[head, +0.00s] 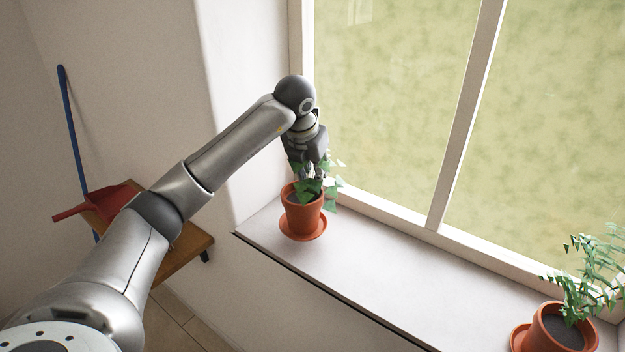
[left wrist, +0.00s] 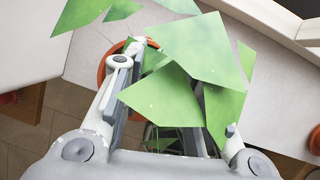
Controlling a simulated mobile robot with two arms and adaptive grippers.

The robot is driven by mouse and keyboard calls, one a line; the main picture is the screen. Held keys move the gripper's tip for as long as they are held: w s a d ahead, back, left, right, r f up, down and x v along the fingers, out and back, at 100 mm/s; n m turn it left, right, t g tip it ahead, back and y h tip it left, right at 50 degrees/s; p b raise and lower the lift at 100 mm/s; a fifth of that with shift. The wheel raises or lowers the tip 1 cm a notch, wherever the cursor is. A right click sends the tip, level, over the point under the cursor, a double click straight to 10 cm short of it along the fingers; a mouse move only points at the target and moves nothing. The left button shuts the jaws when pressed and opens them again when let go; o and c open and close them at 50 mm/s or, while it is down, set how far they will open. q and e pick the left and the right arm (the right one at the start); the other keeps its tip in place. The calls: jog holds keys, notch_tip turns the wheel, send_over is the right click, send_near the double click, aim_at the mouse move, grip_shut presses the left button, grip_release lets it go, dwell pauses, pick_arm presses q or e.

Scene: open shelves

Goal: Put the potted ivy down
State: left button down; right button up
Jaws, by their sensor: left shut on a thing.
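The potted ivy (head: 302,212), an orange terracotta pot with green leaves, is upright at the left end of the white window sill (head: 345,262). An orange saucer (head: 303,235) is under it; I cannot tell whether pot and saucer touch. My left gripper (head: 313,174) comes down from above and is shut on the ivy pot at its rim, among the leaves. In the left wrist view, large ivy leaves (left wrist: 190,50) hide much of the fingers (left wrist: 175,80), and part of the orange pot rim (left wrist: 104,66) shows. My right gripper is not in view.
A second potted plant (head: 558,328) with a saucer stands at the right end of the sill. The sill between the two is clear. The window frame (head: 455,130) rises behind. A wooden stool-like piece (head: 185,250), a red dustpan (head: 95,205) and a blue pole (head: 72,130) are at left.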

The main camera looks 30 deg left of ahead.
pick_arm(q)
jog(key=shift+w+a+f, duration=0.15)
jog(key=shift+w+f, duration=0.1)
jog(key=shift+f, duration=0.05)
jog(key=shift+f+p, duration=0.85)
jog(key=shift+f, duration=0.8)
jog(key=c, duration=1.1)
grip_release()
jog(key=shift+s, duration=0.1)
jog(key=shift+c, duration=0.2)
